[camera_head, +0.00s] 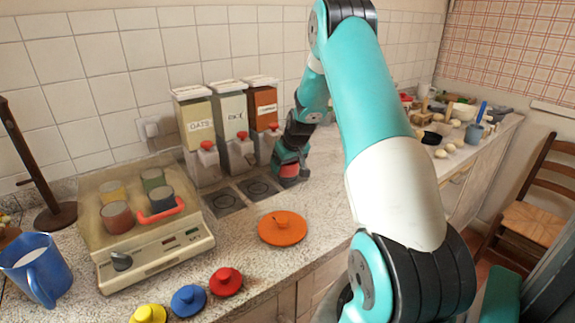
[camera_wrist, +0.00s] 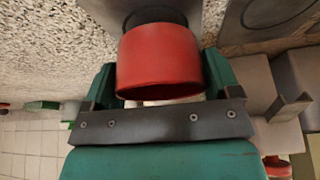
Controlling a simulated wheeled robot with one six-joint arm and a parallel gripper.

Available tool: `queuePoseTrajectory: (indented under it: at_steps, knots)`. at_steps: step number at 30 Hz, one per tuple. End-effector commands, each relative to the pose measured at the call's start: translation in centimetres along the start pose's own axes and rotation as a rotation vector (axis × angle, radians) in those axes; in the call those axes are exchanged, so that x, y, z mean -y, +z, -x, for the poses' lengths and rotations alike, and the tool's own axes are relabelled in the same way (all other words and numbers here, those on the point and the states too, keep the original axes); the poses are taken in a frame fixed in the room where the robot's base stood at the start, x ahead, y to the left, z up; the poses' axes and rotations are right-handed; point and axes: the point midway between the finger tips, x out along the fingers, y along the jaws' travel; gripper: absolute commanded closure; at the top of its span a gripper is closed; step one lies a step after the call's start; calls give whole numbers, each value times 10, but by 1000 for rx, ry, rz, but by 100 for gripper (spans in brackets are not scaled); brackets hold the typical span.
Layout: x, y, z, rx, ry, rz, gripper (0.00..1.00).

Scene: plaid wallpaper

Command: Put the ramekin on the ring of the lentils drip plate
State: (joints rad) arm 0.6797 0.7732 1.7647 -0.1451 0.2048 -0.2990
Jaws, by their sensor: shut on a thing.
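The red ramekin (camera_wrist: 160,60) is between the two fingers of my gripper (camera_wrist: 163,90) in the wrist view, shut on its sides. In the head view my gripper (camera_head: 290,162) holds the ramekin (camera_head: 289,170) low at the right end of the dispenser row. A grey plate with a dark round mark (camera_wrist: 156,17) lies directly under the ramekin in the wrist view. I cannot tell whether they touch. The orange-brown dispenser (camera_head: 263,106), its label too small to read surely, stands behind and left of my gripper; its drip plate is mostly hidden in the head view.
Two other drip plates (camera_head: 224,202) (camera_head: 258,187) lie left of my gripper, before the OATS (camera_head: 197,125) and middle (camera_head: 231,118) dispensers. An orange lid (camera_head: 282,229) lies in front. Counter right of the gripper is clear nearby.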

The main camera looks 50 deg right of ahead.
Motion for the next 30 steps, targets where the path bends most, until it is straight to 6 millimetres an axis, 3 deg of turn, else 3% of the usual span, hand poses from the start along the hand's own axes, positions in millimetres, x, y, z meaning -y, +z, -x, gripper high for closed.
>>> queuePoseTrajectory:
  at_steps: [4, 15, 16, 18, 25, 30]
  knots:
    - [0, 6, -12, 2, 0, -1, 43]
    - [0, 9, -17, 0, 0, 0, 43]
    - [0, 9, -17, 0, 0, 0, 13]
    - [0, 8, -16, 0, 0, 0, 0]
    - [0, 8, -15, 0, 0, 0, 0]
    - [-1, 6, 0, -3, 1, 0, 0]
